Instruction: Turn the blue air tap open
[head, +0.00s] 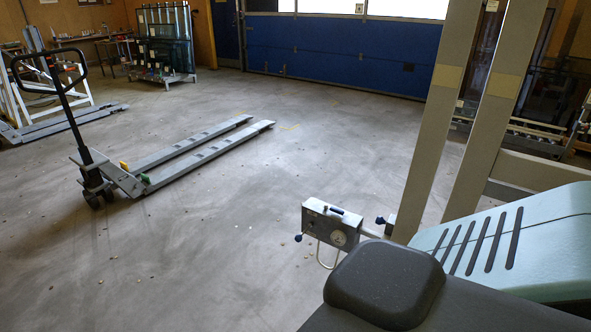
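A pale hose (319,254) loops below the box. Neither of my grippers is in view.
A pale frame post (436,130) rises right of the box. Dark and pale-green parts cover the lower right; I cannot tell whether they are mine. A pallet truck (190,152) stands left on open concrete floor. A glass rack (166,45) and blue door (340,50) are behind.

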